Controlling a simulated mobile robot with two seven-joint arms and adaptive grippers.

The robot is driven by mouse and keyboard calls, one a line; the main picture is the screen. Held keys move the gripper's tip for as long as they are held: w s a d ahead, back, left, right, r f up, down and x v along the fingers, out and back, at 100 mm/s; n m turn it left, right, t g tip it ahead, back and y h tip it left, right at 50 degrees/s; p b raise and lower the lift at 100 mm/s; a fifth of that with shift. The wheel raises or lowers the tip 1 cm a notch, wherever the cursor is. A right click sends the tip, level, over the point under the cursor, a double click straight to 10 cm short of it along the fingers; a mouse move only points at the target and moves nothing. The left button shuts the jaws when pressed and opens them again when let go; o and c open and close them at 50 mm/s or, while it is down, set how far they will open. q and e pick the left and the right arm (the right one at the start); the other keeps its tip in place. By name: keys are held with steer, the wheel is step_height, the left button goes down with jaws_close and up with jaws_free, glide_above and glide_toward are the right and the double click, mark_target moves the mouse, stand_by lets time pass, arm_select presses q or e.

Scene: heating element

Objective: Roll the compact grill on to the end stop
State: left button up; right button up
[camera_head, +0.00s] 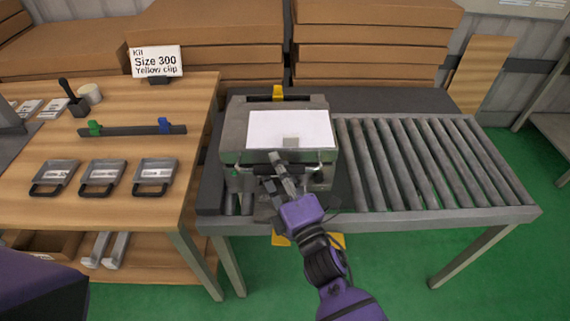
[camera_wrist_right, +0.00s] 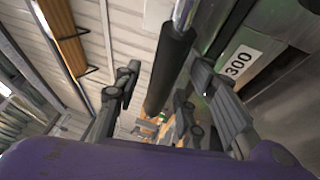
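The compact grill (camera_head: 233,143), a grey box with a white sheet (camera_head: 290,128) on its lid, stands on the left part of a roller conveyor (camera_head: 430,165). A handle bar runs along its front. My right gripper (camera_head: 277,178) is at this front side. In the right wrist view, its fingers (camera_wrist_right: 158,95) are apart, with the dark handle bar (camera_wrist_right: 166,72) showing between them; I cannot tell if they touch it. A "300" label (camera_wrist_right: 238,62) shows beside the fingers. I cannot clearly pick out the end stop. My left gripper is out of view.
The rollers right of the grill are clear. A wooden table (camera_head: 200,110) on the left holds several grey handled plates (camera_head: 102,177), a bar with green and blue clips (camera_head: 130,130), and a "Size 300 Yellow clip" sign (camera_head: 155,62). Stacked cardboard (camera_head: 375,45) stands behind.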

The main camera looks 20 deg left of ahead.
steer(key=shift+s+d+f, duration=0.1)
steer(key=shift+d, duration=0.05)
steer(key=v, duration=1.1)
steer(key=shift+s, duration=0.3)
steer(key=shift+d, duration=0.1)
